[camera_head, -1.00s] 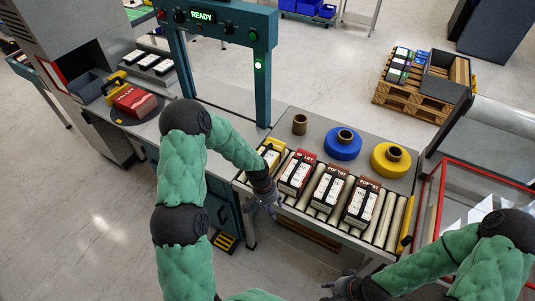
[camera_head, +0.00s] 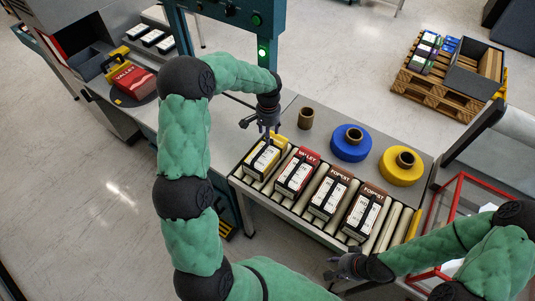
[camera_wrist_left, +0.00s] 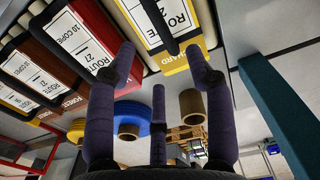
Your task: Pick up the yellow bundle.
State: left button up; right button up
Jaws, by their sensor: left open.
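The yellow bundle (camera_head: 262,161), with a white label and dark strap, lies leftmost in the row on the roller conveyor (camera_head: 393,226). My left gripper (camera_head: 262,125) is above the far end of the yellow bundle, apparently apart from it. In the left wrist view, the open, empty left fingers (camera_wrist_left: 158,68) reach toward the yellow bundle (camera_wrist_left: 183,62), whose yellow end shows between them. My right gripper (camera_head: 340,268) is low in front of the conveyor's near edge, away from the bundles. Its fingers are too small and dark to read.
A red bundle (camera_head: 297,174) lies close beside the yellow one, then two brown bundles (camera_head: 328,196). Behind them stand a brown core (camera_head: 306,117), a blue roll (camera_head: 351,149) and a yellow roll (camera_head: 389,169). A teal gantry post (camera_head: 264,48) rises behind my left arm.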

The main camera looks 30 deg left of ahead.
aim_at(267, 147)
pick_arm(q)
notch_tip(267, 147, down, 4)
jog(key=shift+r, duration=0.2)
jog(key=shift+s+f, duration=0.1)
jog(key=shift+f, duration=0.35)
notch_tip(267, 147, down, 4)
jog(key=shift+s+a+f+b, duration=0.1)
jog(key=shift+f+b, duration=0.1)
jog(key=shift+b, duration=0.25)
grip_shut()
jog(key=shift+r, duration=0.15)
